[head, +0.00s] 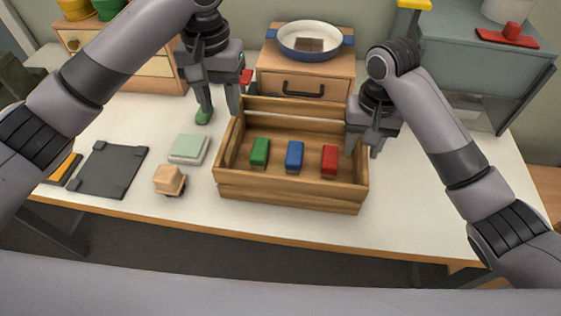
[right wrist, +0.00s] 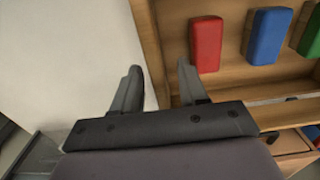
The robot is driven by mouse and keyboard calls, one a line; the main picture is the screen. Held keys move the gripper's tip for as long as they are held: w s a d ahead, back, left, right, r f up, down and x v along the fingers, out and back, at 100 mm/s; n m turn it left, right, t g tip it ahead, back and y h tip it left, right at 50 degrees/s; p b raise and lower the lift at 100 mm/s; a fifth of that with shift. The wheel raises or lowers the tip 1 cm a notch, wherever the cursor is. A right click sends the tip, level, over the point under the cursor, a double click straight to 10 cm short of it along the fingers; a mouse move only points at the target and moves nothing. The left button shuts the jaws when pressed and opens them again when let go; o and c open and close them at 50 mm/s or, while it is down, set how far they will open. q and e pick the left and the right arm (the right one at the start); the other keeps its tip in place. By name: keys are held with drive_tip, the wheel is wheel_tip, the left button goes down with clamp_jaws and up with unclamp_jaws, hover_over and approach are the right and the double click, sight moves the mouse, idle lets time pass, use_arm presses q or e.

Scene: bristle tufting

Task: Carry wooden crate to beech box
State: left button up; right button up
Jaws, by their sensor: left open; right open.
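The open wooden crate (head: 290,192) stands on the white table and holds a green block (head: 260,152), a blue block (head: 295,155) and a red block (head: 329,160). My left gripper (head: 220,112) is open at the crate's back left corner. My right gripper (head: 362,153) is open at the crate's right end. In the right wrist view, the crate's end wall (right wrist: 151,45) runs between its open fingers (right wrist: 160,68); neither finger visibly grips it. A wooden box with a dark handle (head: 303,86) stands behind the crate; I cannot tell whether it is the beech box.
A blue-rimmed pan (head: 309,41) sits on the handled box. A wooden drawer unit (head: 150,67) stands back left. Left of the crate are a pale green pad (head: 188,149), a small wooden block (head: 169,180) and a dark mat (head: 111,170). The table right of the crate is clear.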

wheel_tip(320, 180, up, 10)
drive_tip(key=shift+r, duration=0.1)
idle(0.4)
use_arm(q)
drive_tip(key=shift+s+f, duration=0.1)
use_arm(e)
drive_tip(key=shift+s, duration=0.15)
idle(0.3)
